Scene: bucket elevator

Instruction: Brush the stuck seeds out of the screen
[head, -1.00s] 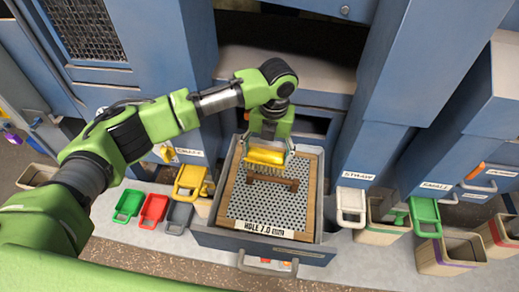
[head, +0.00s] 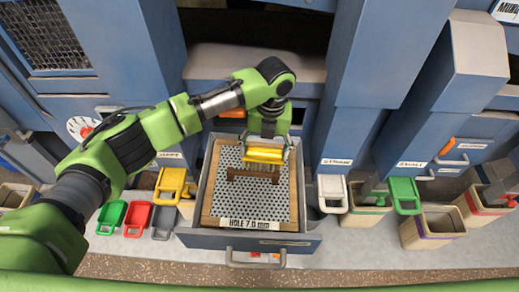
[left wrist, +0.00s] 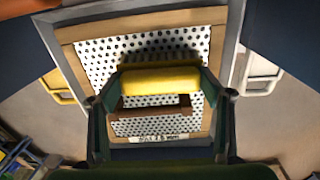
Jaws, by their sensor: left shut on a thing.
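The screen (head: 240,208) is a pale perforated plate in a wooden frame (head: 208,195), labelled "HOLE 7.0 mm" along its front. It lies in an open blue-grey drawer (head: 200,237). A brown bar (head: 245,175) crosses it. My left gripper (head: 268,142) is shut on a yellow brush (head: 264,156) over the back right part of the screen. In the left wrist view the brush (left wrist: 160,80) sits between the fingers, with the screen (left wrist: 92,55) behind it. I cannot tell whether the bristles touch the plate. Stuck seeds are too small to make out. My right gripper is out of view.
Bins (head: 430,230) stand at right. Blue machine columns rise behind.

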